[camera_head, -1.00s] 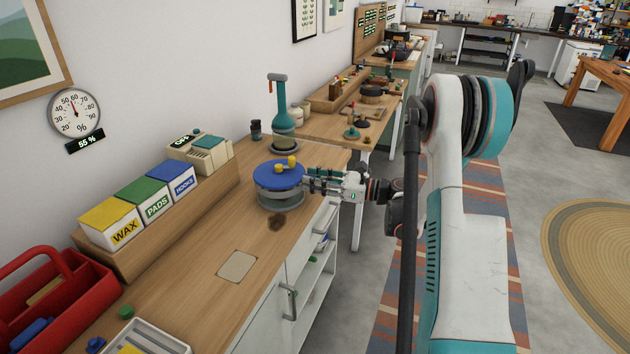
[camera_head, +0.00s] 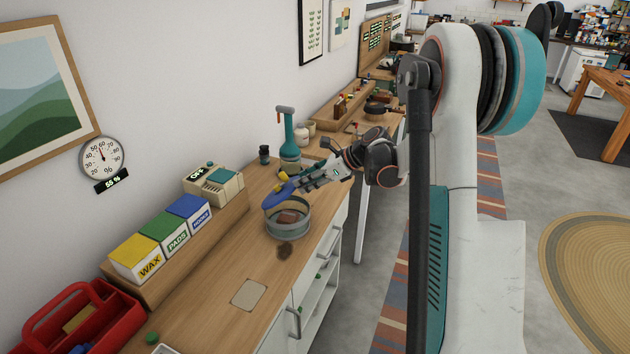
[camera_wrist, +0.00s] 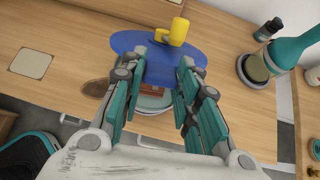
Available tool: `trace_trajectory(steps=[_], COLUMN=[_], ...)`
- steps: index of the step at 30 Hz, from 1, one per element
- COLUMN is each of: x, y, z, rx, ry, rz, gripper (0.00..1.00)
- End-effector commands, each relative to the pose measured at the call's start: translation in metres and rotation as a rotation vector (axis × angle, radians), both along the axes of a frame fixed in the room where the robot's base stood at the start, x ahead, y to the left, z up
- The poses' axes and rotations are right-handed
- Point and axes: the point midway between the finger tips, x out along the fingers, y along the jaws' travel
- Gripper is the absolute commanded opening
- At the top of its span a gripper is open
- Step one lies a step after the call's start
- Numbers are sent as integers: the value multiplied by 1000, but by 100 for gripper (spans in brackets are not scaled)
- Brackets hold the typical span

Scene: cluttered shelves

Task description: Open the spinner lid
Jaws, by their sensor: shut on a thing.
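The spinner (camera_head: 288,222) is a round grey tub on the wooden counter, with its top now uncovered and something brown inside. Its blue lid (camera_head: 279,196) with a yellow knob is off the tub, tilted up above its back left rim. In the wrist view the blue lid (camera_wrist: 133,42) and its yellow knob (camera_wrist: 177,31) show beyond the fingers. My gripper (camera_head: 298,184) is shut on the lid's edge and holds it; it also shows in the wrist view (camera_wrist: 161,68). Part of the tub (camera_wrist: 153,103) shows between the fingers, below the lid.
A teal-necked bottle-like device (camera_head: 290,145) stands behind the spinner, near a small dark jar (camera_head: 264,154). Labelled boxes (camera_head: 163,235) and a red caddy (camera_head: 90,320) line the left side. A beige square (camera_head: 249,294) lies on the clear counter in front.

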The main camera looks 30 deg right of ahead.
Motion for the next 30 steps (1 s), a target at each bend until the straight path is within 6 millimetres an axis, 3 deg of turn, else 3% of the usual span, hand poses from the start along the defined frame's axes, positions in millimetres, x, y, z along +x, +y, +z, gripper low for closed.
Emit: trace_trajectory(steps=[1,12,23,30], x=[5,42,75,87], y=[7,42,72,83], z=[16,55,70,72], rx=[-29,-269,-453,-453], ry=[30,282,477,479], rz=[4,4,1,0], gripper=[0,0,0,0])
